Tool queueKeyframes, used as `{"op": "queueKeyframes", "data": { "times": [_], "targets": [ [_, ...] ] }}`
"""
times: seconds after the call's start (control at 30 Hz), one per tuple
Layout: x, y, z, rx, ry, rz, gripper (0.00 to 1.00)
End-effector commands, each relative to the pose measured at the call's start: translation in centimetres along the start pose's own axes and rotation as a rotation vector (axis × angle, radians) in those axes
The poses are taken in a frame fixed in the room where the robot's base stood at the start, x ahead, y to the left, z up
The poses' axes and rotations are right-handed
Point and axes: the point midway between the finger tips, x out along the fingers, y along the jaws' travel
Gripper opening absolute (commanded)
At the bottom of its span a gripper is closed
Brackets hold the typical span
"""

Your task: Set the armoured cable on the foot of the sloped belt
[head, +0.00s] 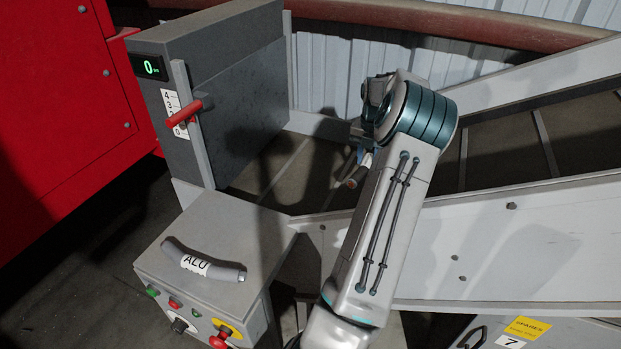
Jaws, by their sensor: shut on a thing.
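My gripper (355,162) is over the lower part of the sloped belt (272,166), partly hidden behind my own arm. It is shut on the armoured cable (353,183), of which only a short dark piece with a brownish end and a bit of pale label shows. The rest of the cable is hidden by the arm and gripper. The belt is dark with cross cleats, and its foot lies at the left, beside the grey upright housing. I cannot tell whether the cable touches the belt.
A grey cable marked ALU (205,262) lies on the control box (226,224), which has buttons and knobs on its front. A grey housing (232,100) with a red lever (189,112) stands at the belt's left. Pale side rails (480,235) border the belt. Its foot looks clear.

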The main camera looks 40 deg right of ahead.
Motion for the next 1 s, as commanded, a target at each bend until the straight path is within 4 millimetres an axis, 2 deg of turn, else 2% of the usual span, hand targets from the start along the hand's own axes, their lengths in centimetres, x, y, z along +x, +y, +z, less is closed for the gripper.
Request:
{"op": "queueKeyframes", "data": {
  "times": [0.4, 0.5, 0.6, 0.77, 1.0],
  "targets": [
    [4.8, 8.3, 1.2, -0.007, 0.001, 0.001, 0.00],
    [5.8, 9.8, 1.5, -0.005, 0.000, 0.001, 0.00],
    [6.4, 10.7, 1.7, -0.003, -0.001, 0.001, 0.00],
    [7.1, 11.1, 1.7, -0.001, 0.001, 0.000, 0.00],
    [10.2, 11.2, 1.6, -0.004, 0.002, 0.000, 0.00]
  ]
}}
